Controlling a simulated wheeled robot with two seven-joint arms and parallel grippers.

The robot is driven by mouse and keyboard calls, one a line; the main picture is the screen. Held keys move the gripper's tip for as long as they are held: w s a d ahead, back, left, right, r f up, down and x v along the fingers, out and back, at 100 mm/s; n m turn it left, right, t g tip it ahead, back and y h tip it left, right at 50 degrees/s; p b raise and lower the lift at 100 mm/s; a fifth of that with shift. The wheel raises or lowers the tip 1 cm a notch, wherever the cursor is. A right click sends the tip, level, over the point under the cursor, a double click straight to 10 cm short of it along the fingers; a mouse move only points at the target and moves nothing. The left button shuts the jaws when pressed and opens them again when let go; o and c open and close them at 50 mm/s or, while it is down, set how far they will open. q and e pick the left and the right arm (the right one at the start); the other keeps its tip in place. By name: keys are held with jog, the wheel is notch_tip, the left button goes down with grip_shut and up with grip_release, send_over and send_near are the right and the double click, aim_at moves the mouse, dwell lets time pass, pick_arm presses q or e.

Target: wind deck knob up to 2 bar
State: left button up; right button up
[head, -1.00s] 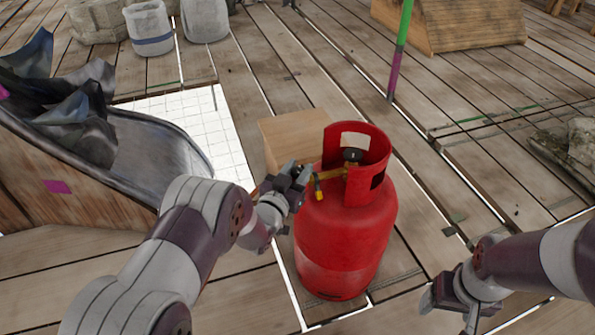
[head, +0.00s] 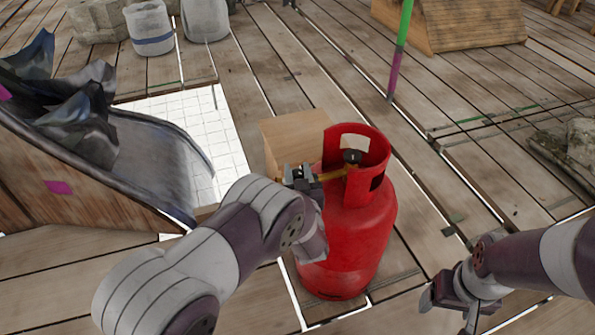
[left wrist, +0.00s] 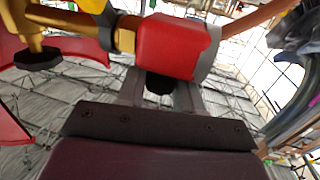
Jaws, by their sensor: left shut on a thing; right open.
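A red gas cylinder (head: 345,235) stands upright on the deck in the head view, with a black round knob (head: 352,156) inside its collar. A brass fitting (head: 330,176) runs from the valve to my left gripper (head: 301,178). In the left wrist view, a red knob-like part (left wrist: 168,46) on the brass fitting (left wrist: 125,38) sits between the grey fingers of my left gripper (left wrist: 160,60), which is shut on it. No pressure scale is readable. My right gripper (head: 447,305) is open and empty, right of the cylinder, apart from it.
A wooden box (head: 292,138) stands right behind the cylinder. A curved boat-like shell (head: 150,160) with dark cloth lies at the left. A green and purple pole (head: 398,50) stands behind. White buckets (head: 148,28) are at the back left.

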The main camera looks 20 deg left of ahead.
pick_arm(q)
jog(key=n+g+y, duration=0.1)
jog(key=n+y, duration=0.1)
jog(key=y, duration=0.1)
jog(key=n+g+y, duration=0.2)
jog(key=shift+f+g+y, duration=0.1)
jog(key=shift+g+y, duration=0.2)
jog(key=shift+y, duration=0.1)
jog(key=n+g+y+b, duration=0.1)
jog(key=n+g+y, duration=0.2)
jog(key=n+g, duration=0.1)
jog(key=shift+n+g+y, duration=0.3)
jog(key=shift+g+y, duration=0.1)
jog(key=shift+g, duration=0.6)
jog(key=o, duration=1)
jog(key=shift+c, duration=0.2)
